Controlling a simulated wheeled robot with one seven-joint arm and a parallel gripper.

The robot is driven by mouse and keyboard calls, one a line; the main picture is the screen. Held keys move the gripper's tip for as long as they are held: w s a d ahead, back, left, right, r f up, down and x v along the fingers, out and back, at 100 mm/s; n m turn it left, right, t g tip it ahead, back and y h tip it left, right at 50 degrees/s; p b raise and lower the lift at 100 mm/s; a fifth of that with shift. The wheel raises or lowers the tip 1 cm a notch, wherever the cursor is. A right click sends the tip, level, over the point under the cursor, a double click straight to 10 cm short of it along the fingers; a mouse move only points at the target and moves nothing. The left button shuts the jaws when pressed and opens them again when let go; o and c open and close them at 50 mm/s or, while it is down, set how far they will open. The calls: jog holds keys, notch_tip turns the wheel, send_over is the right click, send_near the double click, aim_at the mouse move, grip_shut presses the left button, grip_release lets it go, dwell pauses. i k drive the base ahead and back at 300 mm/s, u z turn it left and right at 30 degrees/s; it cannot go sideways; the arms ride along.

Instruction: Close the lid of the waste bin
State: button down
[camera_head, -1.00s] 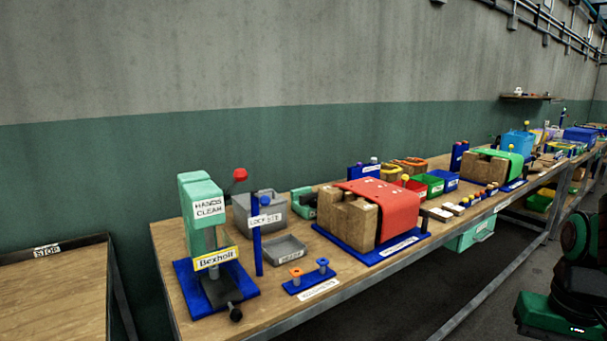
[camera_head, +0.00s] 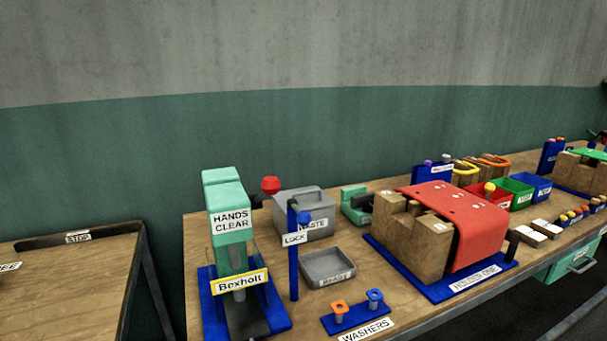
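The waste bin (camera_head: 296,208) is a grey box at the back of the workbench, with a label partly reading "WASTE" on its front. It stands behind the blue post marked "LOCK" and to the right of the mint-green press. A grey piece with a handle shows at its top; I cannot tell clearly from here whether the lid is open or shut. The post hides part of its front. My gripper is not in view.
The press (camera_head: 231,226) and the lock post (camera_head: 293,262) stand in front of the bin. A grey tray (camera_head: 327,279), a washer stand (camera_head: 356,318) and a wooden holder with a red cover (camera_head: 468,231) are nearby. A separate wooden table (camera_head: 75,279) is at left.

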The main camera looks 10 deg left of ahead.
aim_at(310, 199)
jog(key=u, duration=0.35)
jog(key=i, duration=0.7)
jog(key=u, duration=0.35)
jog(key=k, duration=0.8)
jog(key=u, duration=0.2)
jog(key=i, duration=0.8)
jog(key=z, duration=0.15)
